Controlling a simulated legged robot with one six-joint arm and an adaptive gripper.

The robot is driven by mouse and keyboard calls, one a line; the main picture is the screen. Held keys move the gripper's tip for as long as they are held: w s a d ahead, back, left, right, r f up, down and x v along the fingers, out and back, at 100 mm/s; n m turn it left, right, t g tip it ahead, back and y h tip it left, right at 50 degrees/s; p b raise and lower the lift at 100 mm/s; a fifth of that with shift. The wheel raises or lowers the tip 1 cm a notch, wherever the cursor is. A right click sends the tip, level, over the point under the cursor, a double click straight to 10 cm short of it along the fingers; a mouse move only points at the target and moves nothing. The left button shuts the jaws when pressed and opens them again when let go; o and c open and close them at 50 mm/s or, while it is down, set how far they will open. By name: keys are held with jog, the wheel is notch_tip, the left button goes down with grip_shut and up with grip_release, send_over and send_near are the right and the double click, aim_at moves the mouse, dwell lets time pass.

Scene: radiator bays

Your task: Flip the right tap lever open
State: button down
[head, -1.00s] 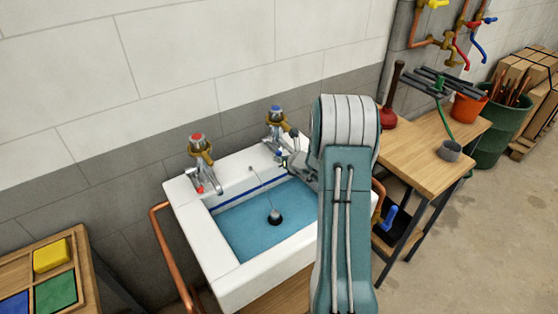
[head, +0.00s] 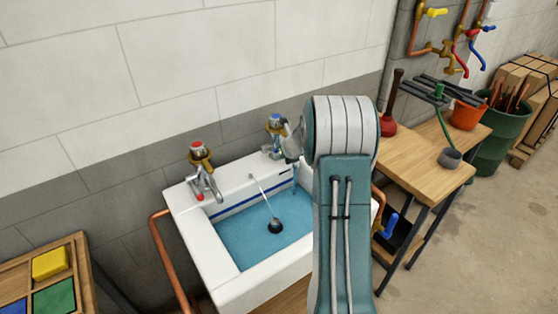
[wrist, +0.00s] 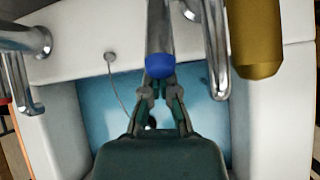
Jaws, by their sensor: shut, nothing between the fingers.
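The right tap (head: 277,124) has a blue-marked top and brass collar and stands at the sink's back right. In the wrist view its lever is a grey bar ending in a blue ball (wrist: 160,66); a chrome spout (wrist: 213,50) and a brass part (wrist: 257,40) are to its right. My gripper (wrist: 159,92) is shut and empty, its fingertips just below the blue ball in the picture. I cannot tell whether they touch it. In the head view my arm hides most of the gripper and the lever.
The left tap (head: 203,170), with a red-marked top, stands at the sink's back left. The white sink (head: 222,252) holds blue water and a dark plug (head: 275,226) on a chain. A wooden table (head: 425,160) is at right, with a plunger (head: 390,115) behind my arm.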

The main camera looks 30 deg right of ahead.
aim_at(268, 149)
jog(key=shift+w+r+g, duration=0.35)
jog(key=shift+r+g, duration=0.4)
jog(key=shift+g, duration=0.15)
jog(key=shift+w+r, duration=1.15)
jog(key=shift+r, duration=0.25)
jog(key=shift+w+r, duration=0.1)
jog(key=shift+r, duration=0.1)
jog(key=v, duration=1.1)
jog(key=shift+s, duration=0.3)
jog(key=shift+r, duration=0.2)
